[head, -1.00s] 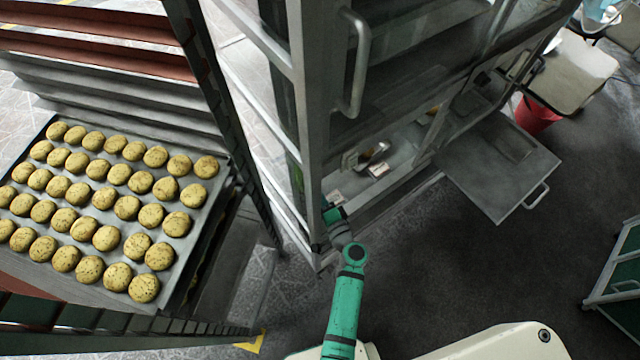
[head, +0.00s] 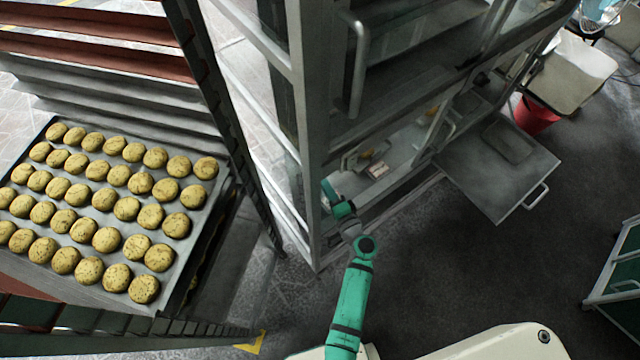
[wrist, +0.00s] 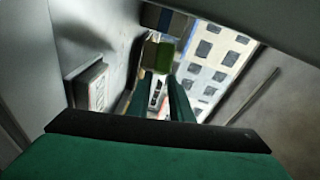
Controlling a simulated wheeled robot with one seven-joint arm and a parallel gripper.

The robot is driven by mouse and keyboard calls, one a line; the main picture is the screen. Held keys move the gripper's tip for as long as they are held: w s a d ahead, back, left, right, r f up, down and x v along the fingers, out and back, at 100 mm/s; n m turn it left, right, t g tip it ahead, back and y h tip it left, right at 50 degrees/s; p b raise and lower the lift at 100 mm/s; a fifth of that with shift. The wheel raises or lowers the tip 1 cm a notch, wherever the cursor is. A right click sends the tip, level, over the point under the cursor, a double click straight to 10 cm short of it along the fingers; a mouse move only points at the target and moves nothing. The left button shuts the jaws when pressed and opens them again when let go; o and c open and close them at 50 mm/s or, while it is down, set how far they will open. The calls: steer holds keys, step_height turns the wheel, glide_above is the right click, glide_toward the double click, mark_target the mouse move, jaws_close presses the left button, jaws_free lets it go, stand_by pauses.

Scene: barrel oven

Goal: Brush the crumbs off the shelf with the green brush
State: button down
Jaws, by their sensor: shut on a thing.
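My gripper (wrist: 156,88) reaches into the lower compartment of the metal cabinet. Its two dark teal fingers show in the wrist view, shut on the green brush (wrist: 158,55), whose green block shows just beyond the fingertips. In the head view my gripper (head: 350,160) is small and low over the shelf (head: 405,146); the brush cannot be made out there. I cannot tell whether the bristles touch the shelf. No crumbs can be made out in either view.
A small labelled box (head: 378,170) lies on the shelf close to my gripper. Cabinet posts (head: 308,130) stand left of my arm. A door (head: 500,165) hangs open at the right. A rack tray (head: 150,235) with several buns stands at the left.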

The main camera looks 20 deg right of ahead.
steer(key=shift+w+d+r, duration=0.1)
steer(key=shift+w+d, duration=0.35)
steer(key=shift+d, duration=0.8)
steer(key=shift+w+d+r, duration=0.1)
steer(key=shift+w+d, duration=0.35)
steer(key=shift+d, duration=0.75)
steer(key=shift+w+d, duration=0.45)
steer(key=shift+d, duration=0.8)
steer(key=shift+r, duration=0.15)
step_height(320, 180, up, 9)
